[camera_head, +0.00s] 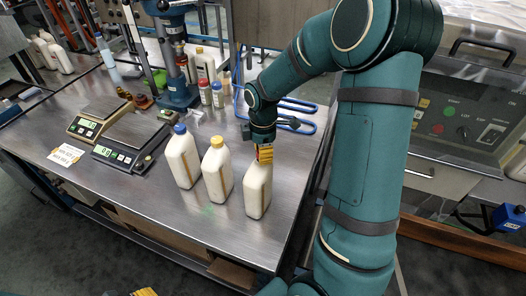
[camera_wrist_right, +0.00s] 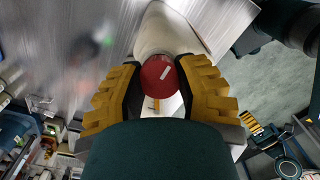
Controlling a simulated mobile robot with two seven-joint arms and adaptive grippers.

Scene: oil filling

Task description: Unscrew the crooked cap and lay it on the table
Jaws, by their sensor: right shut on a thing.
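Three white bottles stand in a row near the table's front edge: one with a blue cap (camera_head: 180,129), one with a yellow cap (camera_head: 217,142), and the right-hand bottle (camera_head: 257,192). My right gripper (camera_head: 264,152) is above the right-hand bottle and hides its top. In the right wrist view, a red cap (camera_wrist_right: 158,74) with a white mark sits between the yellow ribbed fingers, which are shut on it. Whether the cap is tilted on the neck is unclear. A yellow fingertip part of my left gripper (camera_head: 145,292) shows at the bottom edge; its opening cannot be judged.
The metal table (camera_head: 150,215) has bare room in front of the bottles. Two scales (camera_head: 130,140) stand left. Small bottles (camera_head: 205,92), a blue-based press (camera_head: 178,90) and a blue wire rack (camera_head: 290,115) are behind. A control panel (camera_head: 465,115) is right.

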